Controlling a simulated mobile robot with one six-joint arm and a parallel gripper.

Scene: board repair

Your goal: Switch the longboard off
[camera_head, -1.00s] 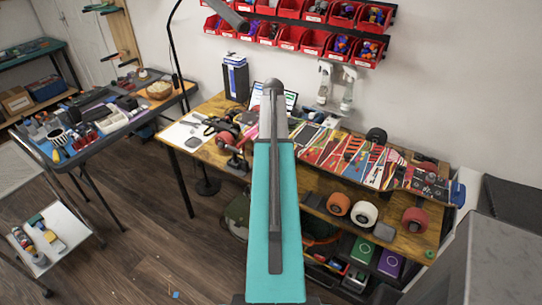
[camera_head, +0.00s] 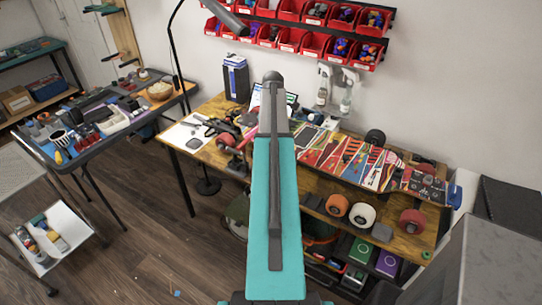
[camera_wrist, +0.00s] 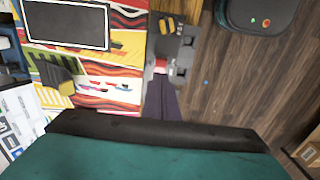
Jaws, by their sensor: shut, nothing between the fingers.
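The longboard (camera_head: 375,165) lies on the wooden bench, its deck covered in bright coloured graphics. Its right end carries dark electronics (camera_head: 428,184). In the wrist view the graphic surface (camera_wrist: 105,85) fills the left, with a black panel (camera_wrist: 65,25). A grey part (camera_wrist: 185,50) and a small red part (camera_wrist: 160,66) lie at the right of the graphics. My gripper (camera_wrist: 161,78) is shut and empty, its dark fingers pointing at the red part. I cannot tell whether they touch it. In the head view my teal arm hides the gripper. The switch's state cannot be read.
Wheels (camera_head: 363,214) sit along the bench front. A black box with red and green lights (camera_wrist: 258,18) is at the upper right of the wrist view. Red bins (camera_head: 290,38) hang on the wall. A grey block (camera_head: 480,265) fills the lower right.

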